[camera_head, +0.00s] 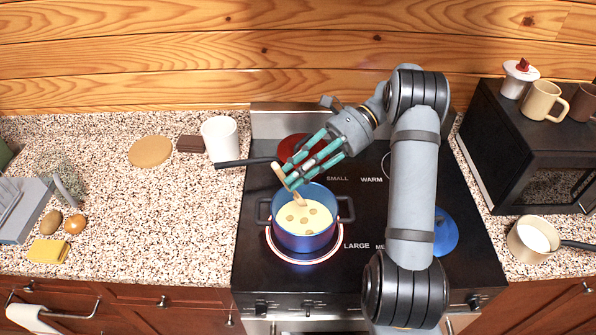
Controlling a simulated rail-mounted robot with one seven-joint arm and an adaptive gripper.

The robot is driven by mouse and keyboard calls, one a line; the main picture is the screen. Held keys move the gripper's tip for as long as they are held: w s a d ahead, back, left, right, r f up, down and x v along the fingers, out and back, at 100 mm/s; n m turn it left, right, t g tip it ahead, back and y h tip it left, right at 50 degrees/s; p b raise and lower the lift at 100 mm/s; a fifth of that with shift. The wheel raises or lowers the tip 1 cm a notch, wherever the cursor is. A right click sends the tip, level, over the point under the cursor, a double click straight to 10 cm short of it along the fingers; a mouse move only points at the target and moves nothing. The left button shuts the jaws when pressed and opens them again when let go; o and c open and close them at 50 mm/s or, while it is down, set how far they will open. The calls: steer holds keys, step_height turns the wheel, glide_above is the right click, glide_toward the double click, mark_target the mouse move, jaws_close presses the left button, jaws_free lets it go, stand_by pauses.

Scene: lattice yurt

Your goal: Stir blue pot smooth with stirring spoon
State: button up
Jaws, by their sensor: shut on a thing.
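The blue pot (306,240) stands on the front left burner of the stove, inside a glowing ring. It holds a pale yellow mixture (318,212) with several brownish lumps on its surface. My gripper (290,178) is above the pot's back rim, with teal fingers shut on the wooden stirring spoon (298,197). The spoon is tilted, and its lower end reaches into the mixture. The part of the spoon below the surface is hidden.
A blue lid (446,234) lies on the right burner, partly behind my arm. A cream saucepan (534,240) and a black microwave (530,140) stand at right. The left counter's middle is clear.

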steer(key=shift+w+d+f+b, duration=0.35)
steer(key=shift+f+b, duration=0.6)
steer(key=shift+f, duration=1)
steer(key=shift+w+d+f+b, duration=0.15)
steer(key=shift+w+f+b, duration=0.6)
steer(key=shift+f, duration=1.15)
steer(key=shift+w+d+f+b, duration=0.25)
steer(key=shift+f+b, duration=0.9)
steer(key=shift+f, duration=0.8)
